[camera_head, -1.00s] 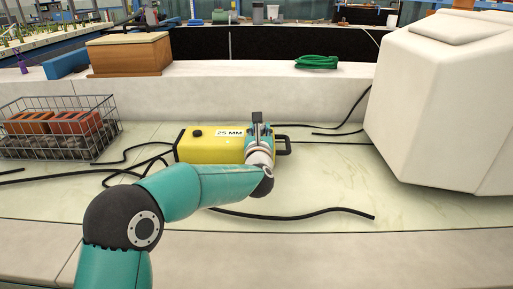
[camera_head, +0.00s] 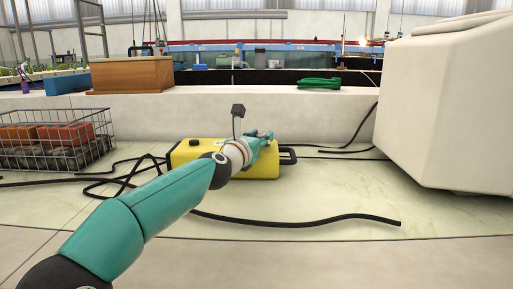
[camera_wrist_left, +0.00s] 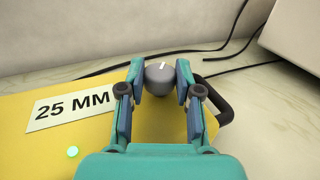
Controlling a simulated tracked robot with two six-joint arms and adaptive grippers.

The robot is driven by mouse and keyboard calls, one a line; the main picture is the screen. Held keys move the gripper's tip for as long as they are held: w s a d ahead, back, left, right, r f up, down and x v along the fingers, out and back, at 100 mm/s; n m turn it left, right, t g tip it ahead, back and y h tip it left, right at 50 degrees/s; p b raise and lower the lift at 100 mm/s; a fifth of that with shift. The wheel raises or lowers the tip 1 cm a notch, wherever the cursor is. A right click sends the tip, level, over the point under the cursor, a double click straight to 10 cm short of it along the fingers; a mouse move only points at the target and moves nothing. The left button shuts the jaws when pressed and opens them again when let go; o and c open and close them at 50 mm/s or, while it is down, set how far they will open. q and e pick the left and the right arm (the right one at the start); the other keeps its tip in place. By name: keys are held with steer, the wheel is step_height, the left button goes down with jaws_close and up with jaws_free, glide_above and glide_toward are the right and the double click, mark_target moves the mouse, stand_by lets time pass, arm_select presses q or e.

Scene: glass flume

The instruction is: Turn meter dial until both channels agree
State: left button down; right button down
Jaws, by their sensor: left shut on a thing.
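The yellow meter (camera_head: 186,153) lies on the pale stone floor in the middle of the head view. In the left wrist view its yellow top (camera_wrist_left: 40,150) carries a white label (camera_wrist_left: 70,106) reading "25 MM" and a glowing green light (camera_wrist_left: 72,151). A round grey dial (camera_wrist_left: 159,78) with a white pointer mark stands near the black handle (camera_wrist_left: 217,106). My left gripper (camera_head: 264,137) is over the meter's right part. In the wrist view its fingers (camera_wrist_left: 160,68) are shut on the dial, one on each side. My right gripper is not in view.
A large white block (camera_head: 440,110) stands at the right. A wire basket of bricks (camera_head: 50,145) sits at the left. Black cables (camera_head: 300,222) lie loose on the floor around the meter. A wooden box (camera_head: 132,74) and green coil (camera_head: 319,83) rest on the ledge behind.

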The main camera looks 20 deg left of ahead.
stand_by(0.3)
arm_select(q)
steer(key=c, duration=0.8)
jaws_free()
steer(key=shift+s, duration=0.2)
steer(key=s, duration=0.3)
steer(key=s+a, duration=0.1)
steer(key=s, duration=0.7)
steer(key=shift+s+a, duration=0.2)
steer(key=shift+s, duration=0.05)
